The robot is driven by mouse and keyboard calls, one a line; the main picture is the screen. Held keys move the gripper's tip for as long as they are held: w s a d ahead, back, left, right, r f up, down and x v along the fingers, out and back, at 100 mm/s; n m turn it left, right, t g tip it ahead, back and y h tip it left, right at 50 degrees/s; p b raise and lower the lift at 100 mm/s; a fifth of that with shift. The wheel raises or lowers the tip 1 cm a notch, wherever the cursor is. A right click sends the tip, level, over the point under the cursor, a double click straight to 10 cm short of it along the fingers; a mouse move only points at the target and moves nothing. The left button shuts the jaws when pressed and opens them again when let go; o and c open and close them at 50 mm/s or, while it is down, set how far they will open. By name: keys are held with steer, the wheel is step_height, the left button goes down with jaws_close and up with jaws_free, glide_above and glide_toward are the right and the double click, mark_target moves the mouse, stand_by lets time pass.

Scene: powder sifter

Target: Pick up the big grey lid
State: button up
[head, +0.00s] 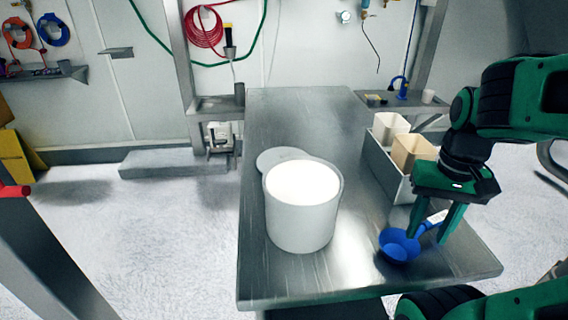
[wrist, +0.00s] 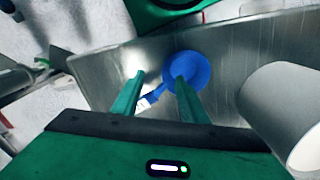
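The big grey lid (head: 279,158) lies flat on the metal table behind a large light-grey tub, which hides part of it. The tub (head: 302,222) is open and filled with white powder (head: 302,181); its side also shows in the wrist view (wrist: 286,108). My gripper (head: 428,238) is open above the right front of the table, well to the right of the lid. A blue scoop (head: 398,246) is below the fingers; in the wrist view the scoop (wrist: 196,66) shows beyond the fingertips (wrist: 158,76). I cannot tell whether the fingers touch it. The lid is not visible in the wrist view.
A grey metal tray (head: 391,164) with a white container (head: 389,130) and a tan container (head: 412,151) stands on the table's right side. The table (head: 300,112) is bare behind the lid. Shelves and hoses are along the back wall.

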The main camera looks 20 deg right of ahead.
steer(key=shift+w+a+r+n, duration=0.15)
steer(key=shift+r+n, duration=0.2)
steer(key=shift+r, duration=0.15)
steer(key=shift+w+a+r+n, duration=0.15)
steer(key=shift+r+n, duration=0.2)
steer(key=shift+r, duration=0.1)
steer(key=w+a+r+n+t, duration=0.1)
steer(key=w+r+n, duration=0.15)
steer(key=w, duration=0.55)
steer(key=w+a+r+n+t, duration=0.1)
steer(key=w+a+n, duration=0.15)
steer(key=w, duration=0.65)
steer(key=n+t+y, duration=0.2)
steer(key=n, duration=0.5)
glide_toward(285, 153)
steer(key=f, duration=0.1)
steer(key=w+f, duration=0.2)
steer(key=shift+a, duration=0.25)
steer(key=shift+s+x, duration=0.2)
steer(key=shift+x, duration=1.1)
steer(key=shift+s+x, duration=0.15)
steer(key=shift+x, duration=1.15)
steer(key=shift+f, duration=0.15)
steer(key=c, duration=1.1)
